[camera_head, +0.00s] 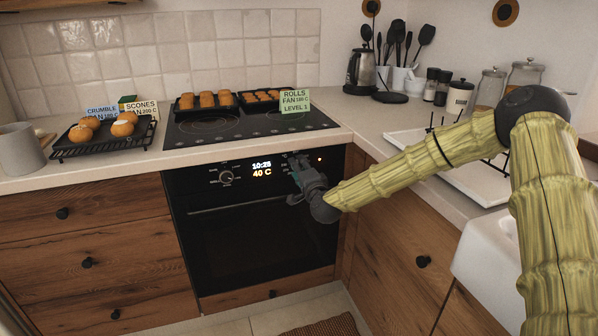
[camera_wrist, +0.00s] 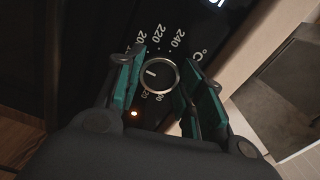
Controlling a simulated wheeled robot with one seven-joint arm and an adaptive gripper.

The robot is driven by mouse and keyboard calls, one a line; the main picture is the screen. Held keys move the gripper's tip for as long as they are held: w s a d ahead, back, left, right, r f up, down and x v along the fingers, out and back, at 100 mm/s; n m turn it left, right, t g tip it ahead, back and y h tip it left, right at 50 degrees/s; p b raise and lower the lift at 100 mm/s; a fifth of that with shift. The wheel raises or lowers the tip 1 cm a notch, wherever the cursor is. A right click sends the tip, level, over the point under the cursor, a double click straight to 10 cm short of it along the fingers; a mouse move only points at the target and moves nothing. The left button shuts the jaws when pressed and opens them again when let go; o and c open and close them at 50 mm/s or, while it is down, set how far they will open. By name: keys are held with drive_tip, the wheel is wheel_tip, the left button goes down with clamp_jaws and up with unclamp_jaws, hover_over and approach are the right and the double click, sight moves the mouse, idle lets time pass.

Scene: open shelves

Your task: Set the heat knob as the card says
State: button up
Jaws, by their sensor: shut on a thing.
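My gripper (camera_head: 306,174) is at the right side of the oven's control panel. In the wrist view its two fingers (camera_wrist: 161,68) are closed on either side of the round heat knob (camera_wrist: 158,75), whose white pointer line faces left. Scale numbers including 220 and 240 and a °C mark show around it. In the head view my gripper hides this knob. The oven display (camera_head: 262,169) reads 10:25 and 40 C.
Another knob (camera_head: 226,177) is left of the display. Buns sit on a black rack (camera_head: 62,154) on the counter, and dark trays of rolls (camera_head: 206,107) stand on the hob. An orange lamp (camera_wrist: 134,113) glows beside the heat knob.

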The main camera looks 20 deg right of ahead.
drive_tip(key=shift+d+f, duration=0.1)
drive_tip(key=o, duration=1)
drive_tip(key=shift+s, duration=0.15)
drive_tip(key=s, duration=1.1)
drive_tip(key=shift+s+d, duration=0.15)
drive_tip(key=shift+s, duration=0.2)
